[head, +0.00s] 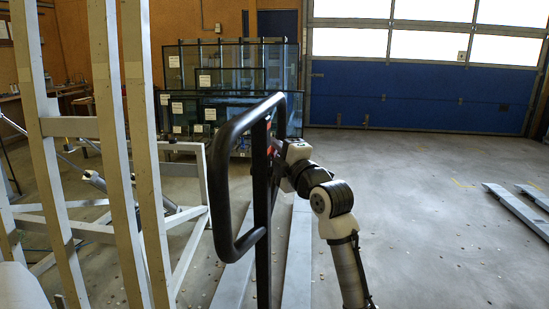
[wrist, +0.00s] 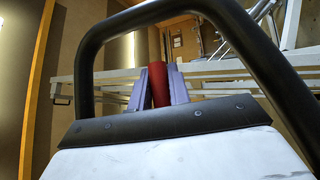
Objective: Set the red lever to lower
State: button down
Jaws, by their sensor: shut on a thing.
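The red lever (wrist: 158,86) shows in the wrist view as a red cylinder between the two purple-grey fingers of my gripper (wrist: 159,76). The fingers are shut on it, one on each side. The black tubular handle (wrist: 87,72) arches around the lever and my fingers in that view. In the head view the same black handle (head: 219,180) stands upright in the middle, on a dark post. My gripper is mostly hidden there behind the post, and only small bits of red show by it. The lever's setting cannot be told.
A metal frame with tall uprights (head: 107,150) fills the left of the head view. Glass panes (head: 232,80) stand on a rack at the back. Grey forks or rails (head: 515,210) lie on the floor at right. The floor (head: 430,200) between is clear.

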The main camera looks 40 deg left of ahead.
jog(key=r+n+y+b, duration=0.1)
jog(key=b, duration=0.2)
jog(key=r+n+y+b, duration=0.1)
jog(key=b, duration=0.2)
jog(key=shift+s+d+r+n, duration=0.1)
jog(key=shift+s+n, duration=0.15)
jog(key=shift+n, duration=0.15)
jog(key=shift+s+d+r+n+g+y+b, duration=0.15)
jog(key=shift+r+n+g+y+b, duration=0.25)
jog(key=shift+r+n+y+b, duration=0.25)
jog(key=shift+r, duration=0.1)
jog(key=c, duration=1.3)
grip_release()
jog(key=b+v, duration=0.3)
jog(key=v, duration=1)
jog(key=shift+d, duration=0.35)
